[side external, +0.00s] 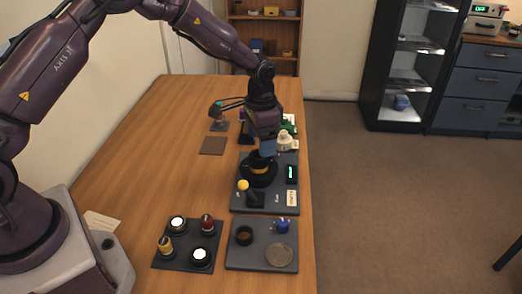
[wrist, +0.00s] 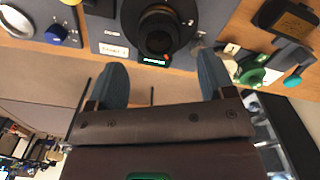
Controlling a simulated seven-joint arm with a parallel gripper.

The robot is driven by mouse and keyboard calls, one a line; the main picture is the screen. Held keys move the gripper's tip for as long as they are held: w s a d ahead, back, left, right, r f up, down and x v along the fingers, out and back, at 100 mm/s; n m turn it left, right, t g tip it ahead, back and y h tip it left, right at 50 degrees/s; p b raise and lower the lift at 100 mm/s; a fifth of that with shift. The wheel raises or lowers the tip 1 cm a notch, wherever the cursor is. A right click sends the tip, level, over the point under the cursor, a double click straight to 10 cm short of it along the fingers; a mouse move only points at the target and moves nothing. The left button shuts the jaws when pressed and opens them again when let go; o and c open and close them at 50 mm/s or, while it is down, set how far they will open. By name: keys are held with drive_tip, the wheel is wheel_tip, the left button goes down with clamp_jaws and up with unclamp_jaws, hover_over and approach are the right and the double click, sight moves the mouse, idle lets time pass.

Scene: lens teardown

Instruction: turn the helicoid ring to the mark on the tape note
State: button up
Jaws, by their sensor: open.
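The lens assembly with the helicoid ring (side external: 259,172) is a wide black round piece with a yellow band, on a dark grey board (side external: 236,205). In the wrist view the black lens (wrist: 135,14) shows from above, just beyond my fingertips. My gripper (side external: 268,149) is above the lens, with blue fingers pointing down. In the wrist view my gripper (wrist: 161,66) is open and its fingers are wide apart with nothing between them. The tape note (side external: 291,198) is a small pale label on the board; it also shows in the wrist view (wrist: 114,49). Its writing is too small to read.
A small green-lit display (side external: 291,173) stands beside the lens. A yellow ball knob (side external: 243,185) rises at the lens's near left. A tray with a blue knob (side external: 282,226) and a pad with several round parts (side external: 187,258) lie nearer. The table's left side is mostly clear.

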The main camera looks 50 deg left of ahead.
wheel_tip(320, 180, up, 8)
drive_tip(key=shift+r, duration=0.15)
idle(0.3)
drive_tip(key=s+r+n+t, duration=0.1)
drive_tip(key=s+r+t, duration=0.1)
drive_tip(key=s+r, duration=0.3)
drive_tip(key=s+r+n+t, duration=0.1)
drive_tip(key=s+r, duration=0.4)
drive_tip(key=s, duration=0.9)
drive_tip(key=s+r+n+t, duration=0.2)
drive_tip(key=s+r, duration=0.3)
drive_tip(key=s, duration=0.4)
drive_tip(key=shift+s+r+t, duration=0.25)
drive_tip(key=shift+s+t, duration=0.05)
drive_tip(key=shift+s, duration=0.05)
